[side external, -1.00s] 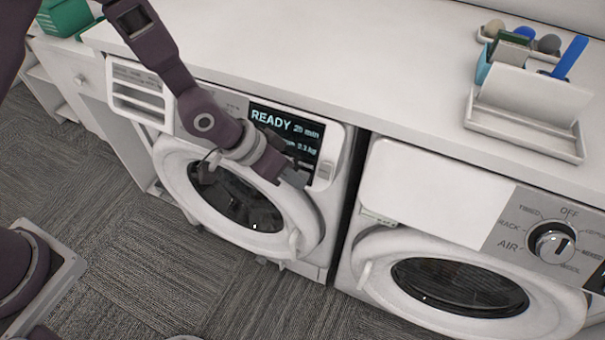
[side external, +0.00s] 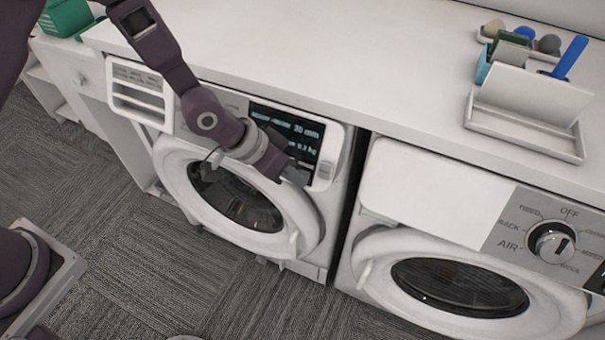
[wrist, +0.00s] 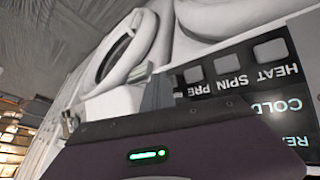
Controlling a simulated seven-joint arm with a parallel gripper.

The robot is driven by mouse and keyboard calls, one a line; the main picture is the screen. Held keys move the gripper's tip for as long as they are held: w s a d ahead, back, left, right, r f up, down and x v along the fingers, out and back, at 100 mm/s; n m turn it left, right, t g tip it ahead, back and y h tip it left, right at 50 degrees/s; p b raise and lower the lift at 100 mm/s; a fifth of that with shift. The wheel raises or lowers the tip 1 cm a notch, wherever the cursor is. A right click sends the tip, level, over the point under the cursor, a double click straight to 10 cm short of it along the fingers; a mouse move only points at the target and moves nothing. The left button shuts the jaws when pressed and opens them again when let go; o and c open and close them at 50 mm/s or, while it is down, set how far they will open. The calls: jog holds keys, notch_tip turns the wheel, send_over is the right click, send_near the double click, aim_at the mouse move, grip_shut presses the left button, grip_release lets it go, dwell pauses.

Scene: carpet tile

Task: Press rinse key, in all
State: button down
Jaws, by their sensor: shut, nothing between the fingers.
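The left washing machine (side external: 232,200) has a dark display (side external: 285,130) on its front panel. My gripper (side external: 294,174) is shut and empty, in front of the panel just below the display. In the wrist view my gripper (wrist: 152,90) is by a row of square grey keys. The labels read upside down: a HEAT key (wrist: 270,52), a SPIN key (wrist: 227,64) and a key whose label starts with PRE (wrist: 193,75). No rinse label is readable; my gripper hides part of the row. I cannot tell whether my fingertips touch a key.
The round door (side external: 240,195) is just below my gripper. A second machine with a dial (side external: 551,243) stands to the right. A white counter (side external: 345,65) runs above both, holding a white tray (side external: 525,132) and a pen holder (side external: 500,60). Carpet lies in front.

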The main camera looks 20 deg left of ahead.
jog(key=shift+s, duration=0.1)
jog(key=shift+s+r, duration=0.35)
jog(key=shift+s, duration=0.25)
jog(key=s, duration=0.1)
jog(key=s+r, duration=0.1)
jog(key=s, duration=0.1)
jog(key=s+r, duration=0.1)
jog(key=shift+s+r, duration=0.15)
jog(key=shift+s, duration=0.1)
dwell(0.6)
